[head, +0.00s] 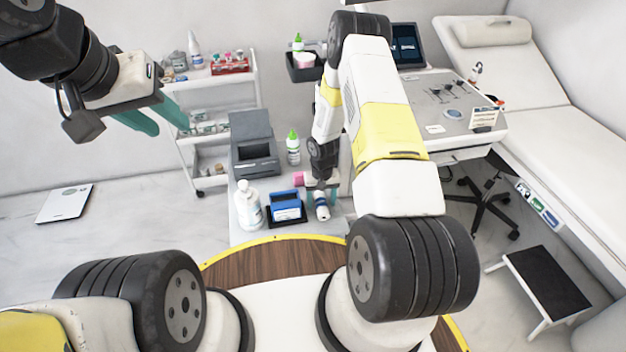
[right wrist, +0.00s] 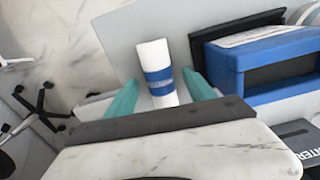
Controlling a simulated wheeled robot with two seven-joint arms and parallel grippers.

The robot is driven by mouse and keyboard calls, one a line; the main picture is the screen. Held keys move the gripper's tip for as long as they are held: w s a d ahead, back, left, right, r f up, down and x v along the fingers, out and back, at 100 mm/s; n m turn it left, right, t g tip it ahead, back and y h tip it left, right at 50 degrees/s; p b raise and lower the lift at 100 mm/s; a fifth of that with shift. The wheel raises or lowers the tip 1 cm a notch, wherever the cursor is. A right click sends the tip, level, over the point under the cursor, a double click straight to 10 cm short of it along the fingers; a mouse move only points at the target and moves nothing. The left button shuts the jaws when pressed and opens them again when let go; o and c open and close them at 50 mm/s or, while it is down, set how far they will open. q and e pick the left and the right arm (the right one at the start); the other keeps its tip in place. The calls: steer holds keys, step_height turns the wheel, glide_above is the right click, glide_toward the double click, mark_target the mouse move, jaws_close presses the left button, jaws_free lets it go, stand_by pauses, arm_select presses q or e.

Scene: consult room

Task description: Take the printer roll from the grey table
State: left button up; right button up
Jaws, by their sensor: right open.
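The printer roll appears to be the white cylinder with a blue band (right wrist: 158,74) in the right wrist view. It also shows in the head view (head: 322,209), on the grey table (head: 243,233) near its front right. My right gripper (right wrist: 161,88) is open, with one teal finger on each side of the roll. Gaps show beside the roll, and I cannot tell whether either finger touches it. In the head view my right gripper (head: 321,196) is partly hidden by my own arm. My left gripper (head: 155,120) is open and empty, high at the left, away from the table.
A blue box (head: 286,206) stands close beside the roll and also shows in the right wrist view (right wrist: 262,60). A white bottle (head: 248,205), a dark printer-like device (head: 253,145) and a green-capped bottle (head: 293,149) share the table. A white cart (head: 215,80) stands behind left.

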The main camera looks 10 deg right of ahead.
steer(key=shift+f, duration=0.45)
steer(key=shift+c, duration=0.4)
jaws_close()
steer(key=shift+r, duration=0.1)
